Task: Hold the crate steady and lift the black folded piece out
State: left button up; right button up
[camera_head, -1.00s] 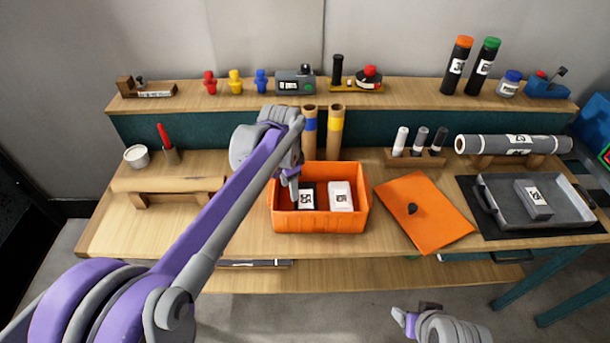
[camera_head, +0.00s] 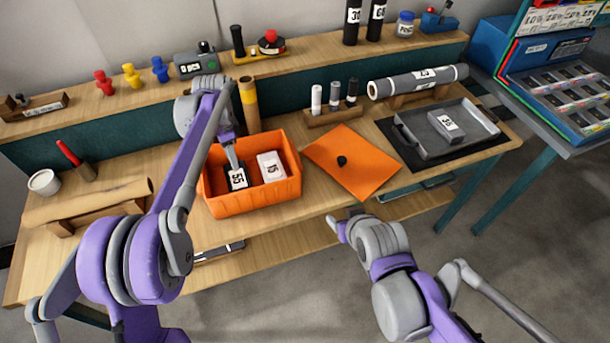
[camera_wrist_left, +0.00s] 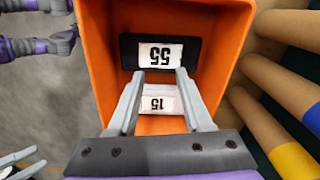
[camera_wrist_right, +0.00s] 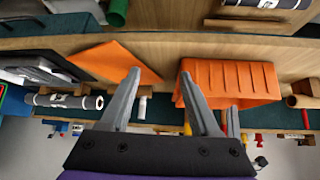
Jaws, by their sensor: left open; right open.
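The orange crate (camera_head: 255,202) stands on the bench, and it also shows in the left wrist view (camera_wrist_left: 102,60) and right wrist view (camera_wrist_right: 236,82). Inside it lie the black folded piece (camera_wrist_left: 128,53), labelled 55, and a white piece (camera_head: 271,167), labelled 15. My left gripper (camera_head: 232,160) is open with its fingertips over the crate, near the black piece; I cannot tell whether they touch it. In the left wrist view the fingers point toward the black piece's label. My right gripper (camera_wrist_right: 160,75) is open and empty, in front of the bench and apart from the crate.
A grey tray (camera_head: 470,143) holds a grey block further right. Upright tubes (camera_head: 250,105) stand behind the crate.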

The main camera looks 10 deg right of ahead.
aim_at(297, 161)
jog(key=w+a+f+t, duration=0.1)
jog(key=w+a, duration=0.1)
jog(key=w, duration=0.6)
jog(key=w+a+f+t+y, duration=0.1)
jog(key=w+a+f+t, duration=0.1)
jog(key=w, duration=0.6)
jog(key=w+a+f+n+t, duration=0.1)
jog(key=w+a+f+t, duration=0.1)
jog(key=w+a, duration=0.2)
jog(key=shift+w+y, duration=0.3)
jog(key=shift+w, duration=1.6)
grip_shut()
